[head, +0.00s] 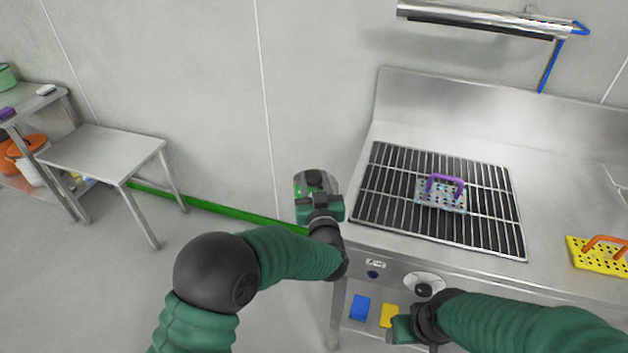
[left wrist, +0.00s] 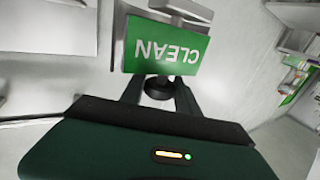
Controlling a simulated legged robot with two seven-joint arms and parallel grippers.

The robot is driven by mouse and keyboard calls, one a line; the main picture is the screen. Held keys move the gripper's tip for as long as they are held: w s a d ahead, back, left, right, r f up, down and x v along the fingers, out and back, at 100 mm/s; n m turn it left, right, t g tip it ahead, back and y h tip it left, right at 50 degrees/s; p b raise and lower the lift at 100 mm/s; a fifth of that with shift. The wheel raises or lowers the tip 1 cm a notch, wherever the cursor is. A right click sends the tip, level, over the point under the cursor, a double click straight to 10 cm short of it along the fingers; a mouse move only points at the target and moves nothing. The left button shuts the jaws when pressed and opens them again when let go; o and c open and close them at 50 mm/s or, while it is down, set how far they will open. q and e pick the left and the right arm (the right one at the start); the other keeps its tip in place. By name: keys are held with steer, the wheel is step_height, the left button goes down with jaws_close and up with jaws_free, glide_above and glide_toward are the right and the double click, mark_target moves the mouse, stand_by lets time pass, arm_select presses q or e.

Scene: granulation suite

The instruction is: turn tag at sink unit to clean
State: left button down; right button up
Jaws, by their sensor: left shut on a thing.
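The tag (left wrist: 165,46) shows in the left wrist view as a green plate reading CLEAN in white, upside down in that picture. A round black piece (left wrist: 159,87) sits just below it. My left gripper (left wrist: 158,95) is shut on the tag at this black piece. In the head view my left gripper (head: 320,205) is beside the left front corner of the steel sink unit (head: 500,185), and the tag's lettering cannot be read. My right gripper (head: 403,328) is low in front of the unit; its fingers are too unclear to tell their state.
A black grate (head: 400,195) on the unit holds a perforated block with a purple handle (head: 443,184). A yellow perforated block with an orange handle (head: 600,255) lies to the right. A steel table (head: 100,148) stands at left, with free floor between.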

arm_select(q)
steer(key=shift+y, duration=0.3)
steer(key=c, duration=0.9)
jaws_free()
steer(key=shift+w+d, duration=0.1)
